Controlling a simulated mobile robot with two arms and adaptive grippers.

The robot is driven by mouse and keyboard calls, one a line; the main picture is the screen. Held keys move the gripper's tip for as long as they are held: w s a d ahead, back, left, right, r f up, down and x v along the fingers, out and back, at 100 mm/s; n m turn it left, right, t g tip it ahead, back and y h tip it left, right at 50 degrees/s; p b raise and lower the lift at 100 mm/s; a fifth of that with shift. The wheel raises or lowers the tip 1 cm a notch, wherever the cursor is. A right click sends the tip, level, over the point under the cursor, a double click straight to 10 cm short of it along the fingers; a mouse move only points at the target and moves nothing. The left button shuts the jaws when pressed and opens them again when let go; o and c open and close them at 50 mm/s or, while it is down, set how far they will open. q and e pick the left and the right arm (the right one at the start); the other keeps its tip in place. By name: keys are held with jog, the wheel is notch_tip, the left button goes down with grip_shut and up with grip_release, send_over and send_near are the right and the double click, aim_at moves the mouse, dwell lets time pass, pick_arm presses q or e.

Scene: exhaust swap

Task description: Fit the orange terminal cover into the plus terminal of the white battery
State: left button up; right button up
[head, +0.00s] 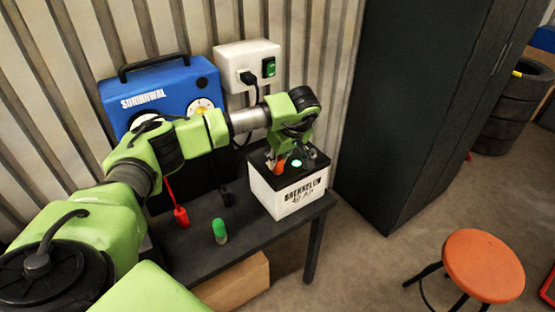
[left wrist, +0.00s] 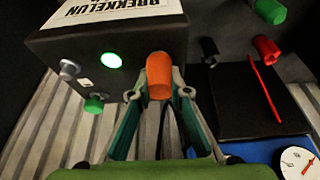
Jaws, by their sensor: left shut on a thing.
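My left gripper (head: 277,160) is shut on the orange terminal cover (head: 279,168) at the left part of the white battery's top. In the left wrist view my left gripper (left wrist: 158,85) has the orange cover (left wrist: 158,76) between its fingertips, at the edge of the dark battery top. The white battery (head: 290,195) stands on the table's right end; its label (left wrist: 118,8) shows in the wrist view. The plus terminal is not visible; I cannot tell whether the cover touches it. A bare metal post (left wrist: 68,69) is at the other side. My right gripper is out of view.
A lit green disc (left wrist: 112,60) is on the battery top. A green cap (head: 219,231), red clamp (head: 182,217) and black clamp (head: 228,198) are on the dark table. A blue charger (head: 160,90) and white wall socket (head: 247,60) are behind. An orange stool (head: 483,265) stands right.

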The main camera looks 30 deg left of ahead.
pick_arm(q)
jog(key=shift+f, duration=0.15)
jog(key=o, duration=1)
jog(key=v, duration=1.2)
